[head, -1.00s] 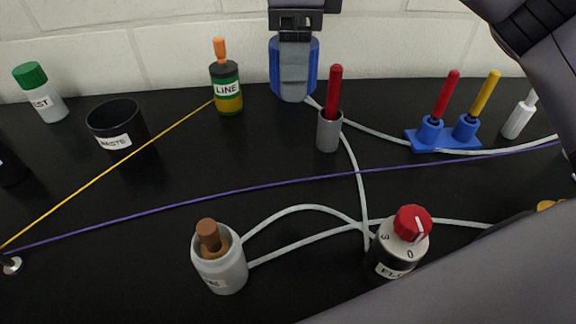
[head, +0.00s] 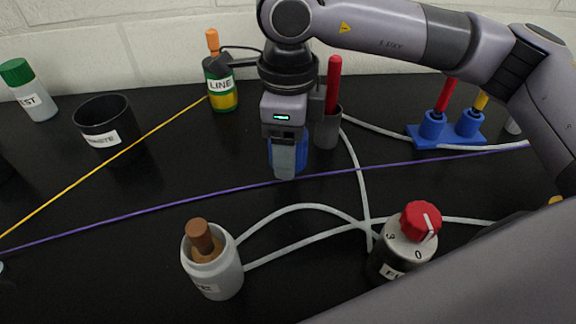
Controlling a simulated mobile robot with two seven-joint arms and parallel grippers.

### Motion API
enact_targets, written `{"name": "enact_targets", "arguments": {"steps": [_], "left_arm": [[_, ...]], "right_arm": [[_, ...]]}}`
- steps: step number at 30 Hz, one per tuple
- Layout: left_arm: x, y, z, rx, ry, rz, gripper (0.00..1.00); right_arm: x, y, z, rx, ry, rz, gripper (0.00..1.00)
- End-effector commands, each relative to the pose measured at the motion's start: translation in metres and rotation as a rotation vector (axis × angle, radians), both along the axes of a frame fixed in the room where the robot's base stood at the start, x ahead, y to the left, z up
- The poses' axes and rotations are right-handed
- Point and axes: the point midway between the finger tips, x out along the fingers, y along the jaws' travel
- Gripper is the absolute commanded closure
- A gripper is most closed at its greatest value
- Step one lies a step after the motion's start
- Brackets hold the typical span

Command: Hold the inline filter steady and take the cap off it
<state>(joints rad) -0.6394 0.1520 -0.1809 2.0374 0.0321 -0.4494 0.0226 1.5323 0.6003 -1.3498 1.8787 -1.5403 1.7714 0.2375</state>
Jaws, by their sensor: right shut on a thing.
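My right gripper (head: 285,172) points down near the middle of the head view and is shut on a blue thing (head: 302,153), mostly hidden behind its fingers. I cannot tell whether this is the cap or the filter body. No part is clearly readable as the inline filter. A white container (head: 215,273) with a brown stopper (head: 203,239) stands at the front, joined to pale tubes; its label is only partly legible. The gripper is well behind and apart from it. My left gripper is not in view.
A purple line (head: 150,208) crosses the black table by the gripper tip. A grey cup (head: 327,131) with a red stick stands close right. Around are a LINE bottle (head: 221,93), black waste cup (head: 105,125), blue stand (head: 440,140) and red-knobbed dial (head: 398,250).

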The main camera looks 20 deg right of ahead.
Motion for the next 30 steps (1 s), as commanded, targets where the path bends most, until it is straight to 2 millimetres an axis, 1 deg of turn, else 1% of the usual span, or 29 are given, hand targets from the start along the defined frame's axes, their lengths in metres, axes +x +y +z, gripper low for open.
{"name": "enact_targets", "arguments": {"steps": [5, 9, 12, 20, 23, 24, 26, 27, 30], "left_arm": [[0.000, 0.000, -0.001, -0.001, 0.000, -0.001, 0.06], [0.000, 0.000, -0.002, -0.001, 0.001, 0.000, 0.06], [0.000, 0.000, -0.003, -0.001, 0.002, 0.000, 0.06], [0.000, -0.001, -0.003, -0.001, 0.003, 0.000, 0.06], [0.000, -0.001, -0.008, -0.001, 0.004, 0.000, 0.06], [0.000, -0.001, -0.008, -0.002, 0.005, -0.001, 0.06], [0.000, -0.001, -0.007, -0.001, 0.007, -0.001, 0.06], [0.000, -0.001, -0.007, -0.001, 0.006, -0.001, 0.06], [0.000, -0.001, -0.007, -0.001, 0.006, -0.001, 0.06]], "right_arm": [[0.000, 0.000, -0.012, 0.001, 0.002, 0.000, 0.77], [-0.001, 0.000, -0.034, 0.000, 0.004, 0.000, 0.77], [-0.001, 0.000, -0.046, 0.001, 0.002, 0.000, 0.77], [0.000, 0.000, -0.047, 0.001, -0.001, 0.001, 0.77], [0.000, 0.000, -0.051, 0.001, -0.001, 0.001, 0.77], [0.000, 0.000, -0.051, 0.001, -0.001, 0.001, 0.37], [0.000, 0.000, -0.050, 0.001, -0.001, 0.001, 0.18], [0.000, 0.000, -0.050, 0.001, -0.001, 0.001, 0.15], [0.000, 0.000, -0.050, 0.000, 0.000, 0.001, 0.15]]}}
